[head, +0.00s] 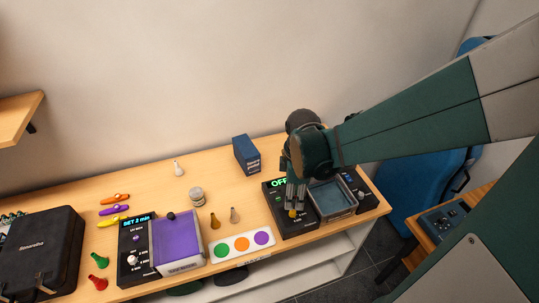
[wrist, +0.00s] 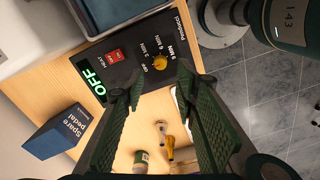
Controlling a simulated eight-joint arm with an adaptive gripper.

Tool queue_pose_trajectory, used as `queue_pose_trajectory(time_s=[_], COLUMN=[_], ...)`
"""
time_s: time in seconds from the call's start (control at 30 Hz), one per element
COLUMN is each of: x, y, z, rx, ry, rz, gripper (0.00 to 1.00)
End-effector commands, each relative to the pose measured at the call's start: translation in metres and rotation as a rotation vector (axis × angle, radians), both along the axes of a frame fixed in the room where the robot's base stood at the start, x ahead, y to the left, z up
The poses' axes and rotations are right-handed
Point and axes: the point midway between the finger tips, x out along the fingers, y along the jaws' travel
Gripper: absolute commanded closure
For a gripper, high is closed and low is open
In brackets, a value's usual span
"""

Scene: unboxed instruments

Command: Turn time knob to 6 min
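The time knob (wrist: 160,62) is yellow and sits on the black panel (wrist: 122,72) of a device, with OFF and several minute labels around it. Its pointer direction is too small to tell. The green display (wrist: 93,82) reads OFF. In the head view the yellow knob (head: 293,213) shows at the panel's front, just below my gripper (head: 296,196). In the wrist view my gripper (wrist: 159,74) has its two fingers apart, with the knob visible between the tips. I cannot tell whether they touch it.
A red switch (wrist: 115,56) and a grey-rimmed basin (head: 333,197) adjoin the knob. A blue box (head: 246,155) stands behind. At left is another device with a purple top (head: 178,243) and a display (head: 138,222) reading SET 2 min. A card with coloured dots (head: 240,246) lies between.

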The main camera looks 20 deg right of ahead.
Motion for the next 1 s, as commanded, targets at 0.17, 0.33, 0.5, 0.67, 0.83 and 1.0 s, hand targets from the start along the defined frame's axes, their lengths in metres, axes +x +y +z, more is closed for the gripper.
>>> queue_pose_trajectory(time_s=[0.17, 0.33, 0.5, 0.67, 0.83, 1.0], x=[0.000, 0.000, 0.000, 0.000, 0.000, 0.000], y=[-0.001, -0.001, -0.001, -0.001, -0.001, -0.001], z=[0.000, -0.001, -0.001, -0.005, -0.014, -0.027], rx=[0.001, 0.001, 0.000, 0.000, 0.000, 0.000], ry=[0.007, 0.007, 0.006, 0.006, 0.006, 0.006], rz=[0.013, 0.012, 0.012, 0.011, 0.011, 0.011], gripper=[0.70, 0.70, 0.70, 0.70, 0.70, 0.70])
